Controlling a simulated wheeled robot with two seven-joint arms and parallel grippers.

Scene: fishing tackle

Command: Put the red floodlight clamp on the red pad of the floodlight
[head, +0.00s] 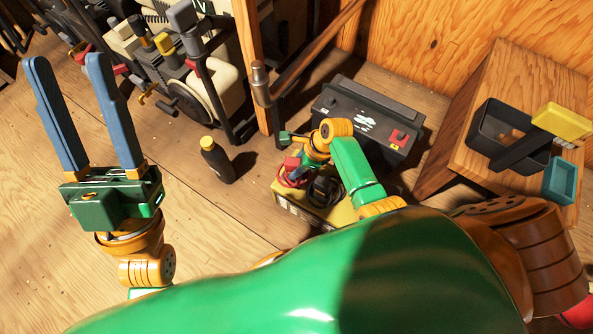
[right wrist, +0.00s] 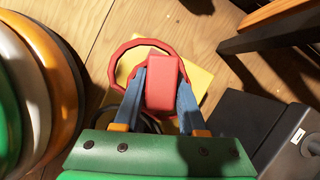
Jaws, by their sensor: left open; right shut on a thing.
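The red clamp (right wrist: 166,84) is held between the two blue fingers of my right gripper (right wrist: 168,95). In the head view the red clamp (head: 291,166) is small and partly hidden by my arm, above a yellow box-shaped unit (head: 284,196) that may be the floodlight. A red cable loops beside the clamp in the right wrist view. A red pad (head: 398,136) shows on top of a black battery-like box (head: 345,97), apart from the clamp. I cannot tell whether that pad belongs to the floodlight. My left gripper (head: 68,62) is open and empty at the left.
A dark bottle with a yellow cap (head: 218,162) stands on the wooden floor. A wooden stand (head: 520,75) at the right bears a black bin (head: 487,128) and a teal tray (head: 562,180). Cluttered equipment and a wooden post stand at the back. Floor at the left is clear.

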